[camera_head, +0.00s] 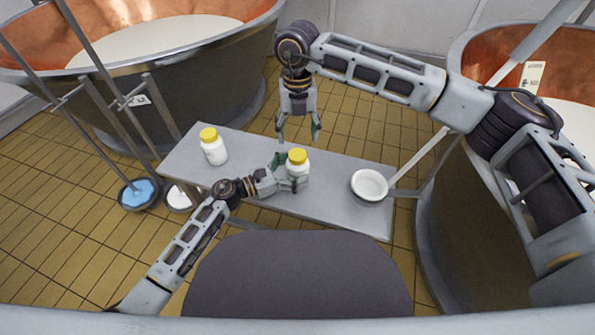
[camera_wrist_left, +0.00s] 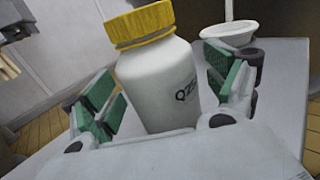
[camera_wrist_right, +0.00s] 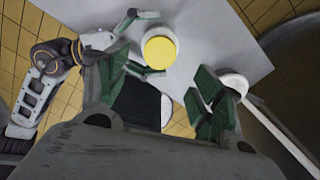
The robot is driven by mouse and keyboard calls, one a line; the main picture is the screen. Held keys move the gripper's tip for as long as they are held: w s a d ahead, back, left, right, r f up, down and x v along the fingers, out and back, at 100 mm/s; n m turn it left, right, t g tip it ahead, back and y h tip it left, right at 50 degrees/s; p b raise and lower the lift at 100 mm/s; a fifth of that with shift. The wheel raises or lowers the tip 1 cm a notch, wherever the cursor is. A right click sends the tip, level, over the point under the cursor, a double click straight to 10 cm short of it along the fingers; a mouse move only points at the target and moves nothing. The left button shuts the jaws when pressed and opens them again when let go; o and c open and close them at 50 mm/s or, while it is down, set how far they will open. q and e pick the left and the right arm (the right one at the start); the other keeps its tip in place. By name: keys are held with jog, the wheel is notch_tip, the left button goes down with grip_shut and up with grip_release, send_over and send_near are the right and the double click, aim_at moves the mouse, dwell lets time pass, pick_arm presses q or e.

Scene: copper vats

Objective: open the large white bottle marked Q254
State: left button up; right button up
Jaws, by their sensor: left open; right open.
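A white bottle with a yellow cap (camera_head: 298,160) stands upright on the grey bench. In the left wrist view this bottle (camera_wrist_left: 160,85) shows dark lettering that starts "QZ" or "Q2"; the rest is cut off by the curve. My left gripper (camera_head: 286,179) is open, with its green-padded fingers on either side of the bottle's body. My right gripper (camera_head: 300,130) is open and empty, pointing down above and behind the bottle. In the right wrist view the yellow cap (camera_wrist_right: 159,52) lies beyond its open fingers (camera_wrist_right: 165,90). A second white bottle with a yellow cap (camera_head: 213,147) stands on the bench's left part.
Copper vats stand at back left (camera_head: 180,60) and right (camera_head: 440,200). A bowl of blue stuff (camera_head: 139,194) and a white one (camera_head: 178,198) are left of the bench, low down.

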aim_at(293, 158)
pick_arm(q)
jog(key=c, duration=1.8)
grip_shut()
pick_arm(e)
jog(key=shift+s+f, duration=0.2)
jog(key=shift+f, duration=0.25)
jog(key=shift+s+a+f+g, duration=0.4)
jog(key=shift+s+a+f, duration=0.25)
jog(key=shift+f, duration=0.2)
jog(key=shift+s+a+y, duration=0.15)
jog(key=shift+a+y, duration=0.1)
jog(key=shift+y, duration=0.05)
jog(key=shift+a+r, duration=0.2)
jog(key=m, duration=0.1)
jog(key=w+r+m, duration=0.1)
jog(key=m, duration=0.2)
jog(key=shift+w+d+r+t, duration=0.15)
jog(key=shift+d+r+t, duration=0.05)
jog(key=shift+r+t, duration=0.1)
jog(key=shift+w+d+r+m, duration=0.15)
jog(key=shift+d+r+m, duration=0.05)
jog(key=shift+m, duration=0.6)
jog(key=m, duration=0.2)
jog(key=d+m, duration=0.1)
jog(key=m, duration=0.1)
jog(key=shift+w+r, duration=0.1)
jog(key=shift+w, duration=0.1)
jog(key=shift+d+m, duration=0.2)
jog(key=shift+m, duration=1.8)
